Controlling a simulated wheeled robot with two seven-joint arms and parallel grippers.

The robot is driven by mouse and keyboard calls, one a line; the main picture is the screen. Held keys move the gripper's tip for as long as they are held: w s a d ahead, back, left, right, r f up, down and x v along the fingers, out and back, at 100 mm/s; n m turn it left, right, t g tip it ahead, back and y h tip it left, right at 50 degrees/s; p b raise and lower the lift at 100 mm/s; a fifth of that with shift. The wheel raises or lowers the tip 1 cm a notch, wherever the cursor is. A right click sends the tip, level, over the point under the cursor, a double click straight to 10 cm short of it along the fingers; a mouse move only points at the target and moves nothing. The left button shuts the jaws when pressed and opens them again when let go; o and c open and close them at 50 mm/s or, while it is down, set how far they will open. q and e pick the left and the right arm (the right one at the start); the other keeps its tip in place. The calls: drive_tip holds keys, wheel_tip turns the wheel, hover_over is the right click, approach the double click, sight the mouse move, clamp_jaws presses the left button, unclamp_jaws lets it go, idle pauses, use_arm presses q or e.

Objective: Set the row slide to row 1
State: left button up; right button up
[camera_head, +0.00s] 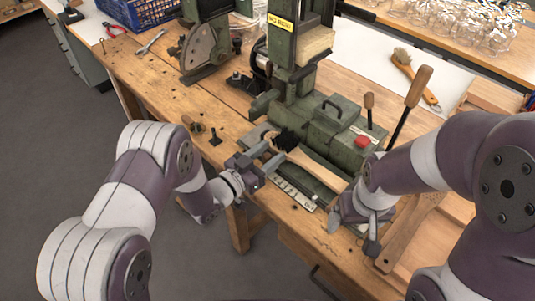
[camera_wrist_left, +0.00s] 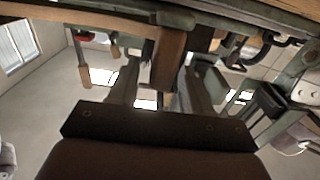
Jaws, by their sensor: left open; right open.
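A green tufting machine (camera_head: 325,125) stands on the wooden bench. A pale strip with dark markings (camera_head: 296,194) runs along its front edge; I cannot tell which part is the row slide or its setting. A wooden brush (camera_head: 318,168) with dark bristles lies across the front of the machine. My left gripper (camera_head: 270,160) is open at the machine's front left, close to the bristle end. In the left wrist view its open fingers (camera_wrist_left: 162,88) stand apart below a wooden piece (camera_wrist_left: 169,57). My right gripper (camera_head: 355,228) is open near the machine's front right corner.
Two wooden-handled levers (camera_head: 408,107) and a red button (camera_head: 362,141) are on the machine's right side. A hand brush (camera_head: 413,76) lies behind on a white sheet. Small dark fittings (camera_head: 215,137) lie left of the machine. The front left bench is mostly clear.

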use_arm(q)
drive_tip(key=shift+s, duration=0.1)
drive_tip(key=c, duration=0.4)
clamp_jaws()
drive_tip(key=shift+w+a+b, duration=0.55)
drive_tip(key=shift+w+a, duration=1.15)
drive_tip(key=shift+a, duration=0.05)
use_arm(e)
drive_tip(key=shift+f, duration=0.55)
drive_tip(key=shift+s, duration=0.1)
use_arm(q)
drive_tip(key=shift+o, duration=2)
unclamp_jaws()
